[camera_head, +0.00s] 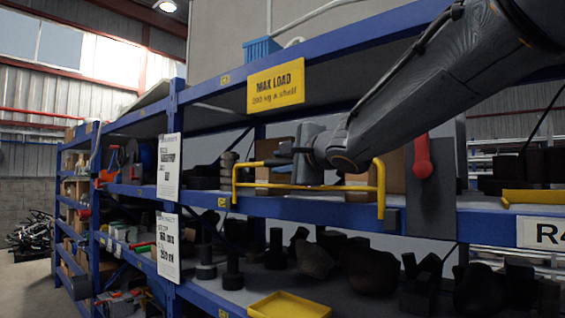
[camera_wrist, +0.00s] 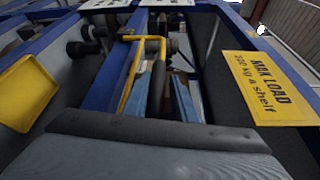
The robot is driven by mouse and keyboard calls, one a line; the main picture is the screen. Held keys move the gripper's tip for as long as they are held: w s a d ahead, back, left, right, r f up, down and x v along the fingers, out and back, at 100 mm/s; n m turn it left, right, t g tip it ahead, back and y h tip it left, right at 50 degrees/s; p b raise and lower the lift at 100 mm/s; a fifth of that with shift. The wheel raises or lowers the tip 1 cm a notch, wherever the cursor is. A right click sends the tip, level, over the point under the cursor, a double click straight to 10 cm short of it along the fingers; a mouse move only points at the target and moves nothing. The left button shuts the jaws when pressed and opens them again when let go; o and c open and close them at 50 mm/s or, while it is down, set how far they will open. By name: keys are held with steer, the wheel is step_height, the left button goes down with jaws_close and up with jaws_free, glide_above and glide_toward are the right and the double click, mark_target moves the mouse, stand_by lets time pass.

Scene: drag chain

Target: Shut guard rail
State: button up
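The yellow guard rail (camera_head: 300,187) runs along the front of the middle shelf in the head view, with upright ends at left and right. A short upper bar runs from its left end toward my gripper (camera_head: 284,160). My gripper is at shelf height, pointing left, close to that bar. In the wrist view the rail (camera_wrist: 131,78) is a bent yellow bar just beyond my gripper, beside a dark upright part. A red handle (camera_head: 422,158) stands upright on a dark plate right of the rail.
Blue shelving (camera_head: 470,207) holds dark parts and boxes. A yellow tray (camera_head: 290,305) lies on the lower shelf and also shows in the wrist view (camera_wrist: 28,92). A yellow load sign (camera_head: 276,86) hangs above my arm. The aisle at the left is open.

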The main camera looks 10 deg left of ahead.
steer(key=shift+v, duration=3.95)
steer(key=shift+d+f, duration=0.1)
